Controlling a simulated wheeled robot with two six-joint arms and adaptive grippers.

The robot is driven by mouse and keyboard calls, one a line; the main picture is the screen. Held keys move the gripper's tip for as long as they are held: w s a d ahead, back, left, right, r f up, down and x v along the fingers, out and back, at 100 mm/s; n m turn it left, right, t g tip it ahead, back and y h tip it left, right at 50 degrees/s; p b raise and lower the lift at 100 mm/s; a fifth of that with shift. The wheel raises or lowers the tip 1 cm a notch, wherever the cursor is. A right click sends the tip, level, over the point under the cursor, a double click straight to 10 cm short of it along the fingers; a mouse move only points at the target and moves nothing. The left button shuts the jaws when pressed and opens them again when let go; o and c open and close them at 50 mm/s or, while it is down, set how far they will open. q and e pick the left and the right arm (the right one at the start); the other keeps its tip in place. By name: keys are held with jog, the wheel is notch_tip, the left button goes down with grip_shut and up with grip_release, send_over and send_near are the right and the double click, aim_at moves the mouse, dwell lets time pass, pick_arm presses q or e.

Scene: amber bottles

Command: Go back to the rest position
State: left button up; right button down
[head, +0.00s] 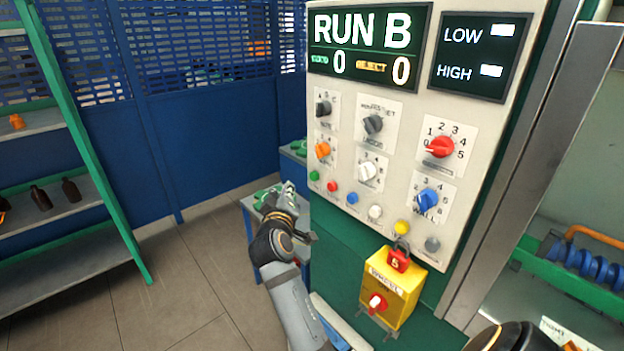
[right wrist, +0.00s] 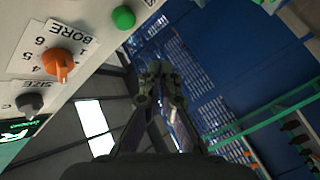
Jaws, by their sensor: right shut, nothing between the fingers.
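My right gripper (head: 291,197) is beside the lower left edge of the control panel (head: 343,195), with its arm coming up from the bottom of the head view. In the right wrist view its fingers (right wrist: 160,75) are together with nothing between them. They are apart from the panel face. The orange BORE knob (right wrist: 60,63), the grey SIZE knob (right wrist: 30,102) and a green button (right wrist: 123,17) show close by at the left of that view. My left gripper does not show.
A yellow box (head: 402,305) with a red lock juts from the panel's lower part. A small blue table (head: 246,204) with green items stands behind my gripper. A green-framed shelf (head: 75,247) with dark bottles (head: 41,198) is at the left. The floor between is clear.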

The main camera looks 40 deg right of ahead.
jog(key=shift+f, duration=0.1)
dwell(0.7)
jog(key=w+a+f+n+g+y, duration=0.1)
jog(key=a+f+y, duration=0.1)
jog(key=f, duration=0.8)
jog(key=w+a+f+n+y, duration=0.1)
jog(key=a+f+n+y, duration=0.1)
jog(key=f, duration=0.8)
jog(key=s+a+f+g+y, duration=0.2)
jog(key=s+f, duration=0.2)
jog(key=f, duration=0.7)
jog(key=s+a+f+g+y, duration=0.1)
jog(key=s+f+y, duration=0.15)
jog(key=f, duration=0.75)
jog(key=s+f+m+g, duration=0.2)
jog(key=s+f+g, duration=0.3)
jog(key=s+f, duration=1.65)
jog(key=s+d+f+m+g, duration=0.1)
jog(key=s+f, duration=0.2)
jog(key=s, duration=0.8)
jog(key=s+d+f+m+g+y, duration=0.1)
jog(key=s+f+g, duration=0.1)
jog(key=s, duration=1)
jog(key=shift+s+d+f+m, duration=0.2)
jog(key=shift+d+f+m, duration=0.2)
jog(key=shift+f, duration=0.1)
jog(key=shift+y, duration=0.25)
